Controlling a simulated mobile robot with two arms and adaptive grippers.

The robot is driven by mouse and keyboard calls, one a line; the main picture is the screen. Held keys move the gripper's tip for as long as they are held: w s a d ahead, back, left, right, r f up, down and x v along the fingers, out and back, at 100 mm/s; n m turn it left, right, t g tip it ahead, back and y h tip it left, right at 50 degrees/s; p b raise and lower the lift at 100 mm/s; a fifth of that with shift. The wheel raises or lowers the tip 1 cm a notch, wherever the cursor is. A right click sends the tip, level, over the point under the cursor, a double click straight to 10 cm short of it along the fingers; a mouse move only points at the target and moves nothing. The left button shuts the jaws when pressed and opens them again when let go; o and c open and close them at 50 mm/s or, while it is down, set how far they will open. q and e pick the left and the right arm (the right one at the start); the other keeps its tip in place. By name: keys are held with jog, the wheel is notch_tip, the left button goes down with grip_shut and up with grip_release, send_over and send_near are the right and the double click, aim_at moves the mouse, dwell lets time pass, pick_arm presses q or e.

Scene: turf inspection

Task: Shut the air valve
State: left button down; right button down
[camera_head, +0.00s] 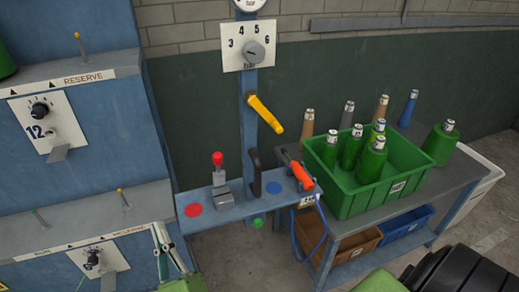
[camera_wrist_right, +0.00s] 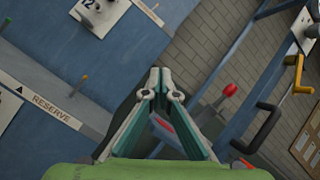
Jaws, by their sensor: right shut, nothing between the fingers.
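The likely air valve is a yellow lever (camera_head: 265,113) on the blue post below the pressure dial. It slants down to the right, away from the post. In the right wrist view the yellow lever (camera_wrist_right: 297,75) is at the right edge. My right gripper (camera_head: 158,228) is low at the left in the head view, beside the blue cabinet and left of the shelf, well below and left of the lever. In the wrist view my right gripper (camera_wrist_right: 164,91) is shut and empty, its fingertips close together. My left gripper is not in view.
A blue shelf (camera_head: 235,208) carries a red-knobbed toggle (camera_head: 219,178), a black handle (camera_head: 256,172) and an orange-handled lever (camera_head: 297,172). A green crate (camera_head: 345,203) of bottles stands on the bench at right. The blue cabinet (camera_head: 90,110) bounds the left. Space before the post above the shelf is clear.

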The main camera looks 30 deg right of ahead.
jog(key=s+d+r+m+g+h, duration=0.5)
jog(key=d+r+m+h, duration=0.1)
jog(key=m, duration=1)
jog(key=s+d+r+m+g+h+b, duration=0.1)
jog(key=s+d+r+m+g+h, duration=0.4)
jog(key=m+h, duration=0.4)
notch_tip(320, 180, up, 2)
jog(key=d+m+g, duration=0.1)
jog(key=d+m, duration=0.1)
jog(key=m, duration=0.4)
jog(key=shift+s+m, duration=0.3)
jog(key=shift+m, duration=0.1)
jog(key=shift+r, duration=0.15)
jog(key=p, duration=0.7)
send_near(268, 117)
jog(key=w+d+f, duration=0.2)
jog(key=w, duration=0.1)
jog(key=d, duration=0.1)
jog(key=d+p, duration=0.1)
jog(key=d+r+p, duration=0.1)
jog(key=shift+s+r, duration=0.1)
jog(key=shift+s, duration=0.15)
